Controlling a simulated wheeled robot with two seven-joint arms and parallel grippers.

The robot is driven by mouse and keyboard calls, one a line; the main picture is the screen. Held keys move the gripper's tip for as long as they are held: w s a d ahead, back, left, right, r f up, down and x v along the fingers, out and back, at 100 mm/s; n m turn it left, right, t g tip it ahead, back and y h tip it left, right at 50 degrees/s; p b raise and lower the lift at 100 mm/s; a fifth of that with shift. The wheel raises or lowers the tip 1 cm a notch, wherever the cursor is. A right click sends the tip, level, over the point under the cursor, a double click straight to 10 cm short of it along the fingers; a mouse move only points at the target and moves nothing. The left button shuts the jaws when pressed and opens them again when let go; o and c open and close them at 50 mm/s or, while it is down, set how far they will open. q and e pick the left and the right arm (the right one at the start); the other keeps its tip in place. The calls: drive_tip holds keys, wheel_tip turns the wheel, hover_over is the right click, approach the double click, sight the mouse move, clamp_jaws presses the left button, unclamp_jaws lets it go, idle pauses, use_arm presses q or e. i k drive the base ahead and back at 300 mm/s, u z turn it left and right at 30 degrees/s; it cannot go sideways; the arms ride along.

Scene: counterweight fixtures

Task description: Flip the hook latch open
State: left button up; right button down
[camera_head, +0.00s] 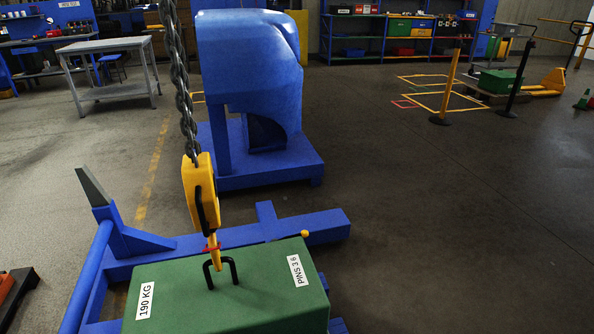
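A yellow hook block (200,190) hangs from a dark chain at the centre left of the head view. Its lower yellow hook (215,258) reaches down to a black U-shaped handle (221,275) on top of the green weight (228,300), labelled "190 KG" and "PINS 3 6". A dark curved piece (200,212) runs along the block's front face. A small red bar (211,248) crosses the hook just above the handle; it may be the latch. I cannot tell for sure whether the latch is shut. Neither of my grippers is in view.
A blue frame (170,250) surrounds the green weight, with a grey-tipped upright at the left. A large blue machine (250,90) stands behind it. A grey table (105,65) is at the back left. The floor on the right is clear up to the posts.

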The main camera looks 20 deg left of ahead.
sight(207, 250)
drive_tip(key=u, duration=2.35)
drive_tip(key=k, duration=0.35)
drive_tip(key=z, duration=1.05)
